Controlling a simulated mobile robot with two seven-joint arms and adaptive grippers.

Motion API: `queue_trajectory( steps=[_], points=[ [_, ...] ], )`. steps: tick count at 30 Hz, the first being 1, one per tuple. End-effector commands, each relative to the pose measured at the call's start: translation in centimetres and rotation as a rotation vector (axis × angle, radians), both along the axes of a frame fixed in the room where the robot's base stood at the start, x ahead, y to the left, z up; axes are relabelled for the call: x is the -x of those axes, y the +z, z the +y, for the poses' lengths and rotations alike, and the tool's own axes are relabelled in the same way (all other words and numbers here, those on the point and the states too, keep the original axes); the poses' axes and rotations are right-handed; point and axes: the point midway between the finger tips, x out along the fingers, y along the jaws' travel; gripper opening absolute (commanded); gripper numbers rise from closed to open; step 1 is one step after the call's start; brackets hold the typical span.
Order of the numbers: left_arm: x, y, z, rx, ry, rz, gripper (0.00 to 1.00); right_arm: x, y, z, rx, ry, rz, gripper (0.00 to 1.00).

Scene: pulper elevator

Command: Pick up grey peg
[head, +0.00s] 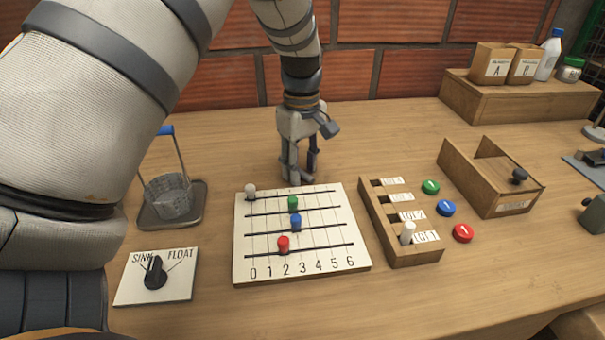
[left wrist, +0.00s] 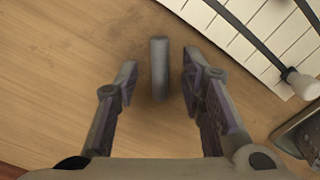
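A grey peg (left wrist: 160,68), a plain rounded bar, shows in the left wrist view between the two fingers of my left gripper (left wrist: 158,82). The fingers are apart, with a gap on each side of the peg. I cannot tell whether it stands or lies. In the head view my left gripper (head: 299,178) points down at the wooden table, just behind the numbered white board (head: 318,262); the peg is not clear there. A pale, white-grey knob (head: 250,191) sits at the left end of the board's back rail. My right gripper is out of view.
Green, blue and red (head: 283,243) sliders sit on the board. Right of it are a slotted block (head: 377,218) with a white peg (head: 408,232), coloured discs (head: 446,208) and a wooden box (head: 497,200). A wire basket (head: 167,198) and a dial plate (head: 180,287) are left.

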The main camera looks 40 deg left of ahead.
Motion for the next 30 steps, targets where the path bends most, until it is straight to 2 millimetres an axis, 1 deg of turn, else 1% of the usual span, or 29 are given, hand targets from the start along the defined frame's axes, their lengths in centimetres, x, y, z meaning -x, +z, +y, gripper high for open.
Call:
queue_trajectory(
  steps=[3,4,7,8,9,19,22,25,27,29,30],
  points=[
    [0.0,0.1,0.0,0.000,0.000,-0.002,0.36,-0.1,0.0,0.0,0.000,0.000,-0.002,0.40],
    [0.0,0.1,0.0,0.000,0.000,-0.002,0.34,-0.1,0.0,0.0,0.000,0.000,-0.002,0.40],
    [0.0,0.1,0.0,0.000,0.000,-0.001,0.12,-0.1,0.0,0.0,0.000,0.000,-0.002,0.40],
    [0.0,0.1,0.0,0.000,0.000,-0.001,0.05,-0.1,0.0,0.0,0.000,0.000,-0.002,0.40],
    [0.0,0.1,0.0,0.000,0.000,-0.001,0.01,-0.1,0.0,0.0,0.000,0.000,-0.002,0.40],
    [0.0,0.2,0.0,0.000,0.000,-0.001,0.00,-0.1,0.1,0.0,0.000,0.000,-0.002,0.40],
    [0.0,0.8,0.0,0.000,0.000,-0.002,0.00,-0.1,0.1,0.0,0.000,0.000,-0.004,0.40],
    [-0.1,2.4,0.0,-0.001,0.000,-0.005,0.00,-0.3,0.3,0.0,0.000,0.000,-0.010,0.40],
    [0.2,4.1,-0.1,0.000,0.000,-0.007,0.00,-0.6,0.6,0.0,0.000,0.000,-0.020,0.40],
    [1.4,5.8,-0.3,0.000,-0.001,-0.011,0.00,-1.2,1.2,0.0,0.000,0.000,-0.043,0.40],
    [2.3,6.9,-0.4,0.000,0.000,-0.015,0.00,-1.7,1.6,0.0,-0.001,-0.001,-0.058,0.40]
  ],
)
